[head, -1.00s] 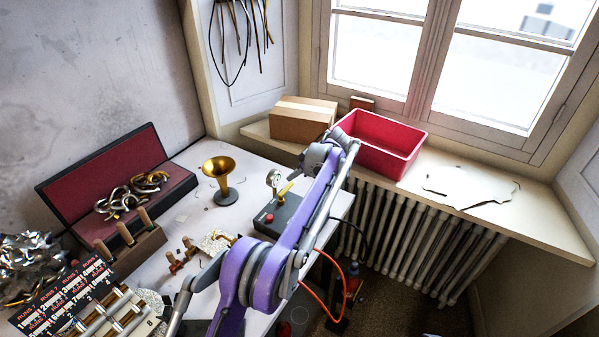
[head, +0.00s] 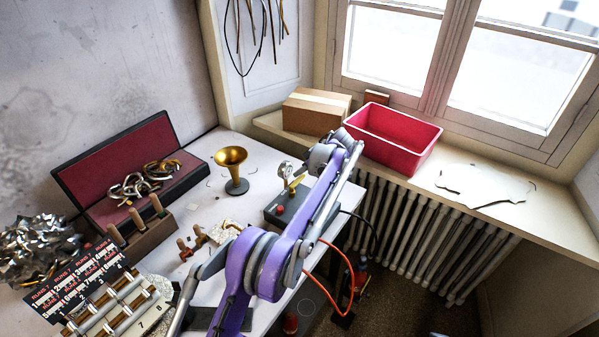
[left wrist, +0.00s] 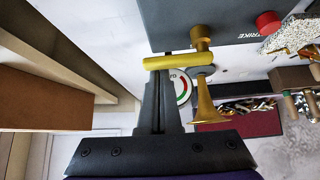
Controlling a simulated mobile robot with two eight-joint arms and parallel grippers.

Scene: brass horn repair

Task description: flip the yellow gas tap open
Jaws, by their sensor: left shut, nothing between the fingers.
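The yellow gas tap (head: 296,184) is a bar-shaped lever on a brass stem on the dark grey torch box (head: 270,216). In the left wrist view the tap (left wrist: 180,61) lies crosswise at the fingertips of my left gripper (left wrist: 160,72), whose fingers are shut with nothing between them. The fingertips overlap the lever's left part there; I cannot tell whether they touch it. In the head view my left gripper (head: 308,172) is just right of the tap, partly hidden by my purple arm. My right gripper is not in view.
A round gauge (head: 285,169) stands beside the tap, and a red button (head: 281,210) is on the box. A brass bell (head: 233,165) stands to the left on the bench. A cardboard box (head: 315,110) and red bin (head: 392,138) are on the sill.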

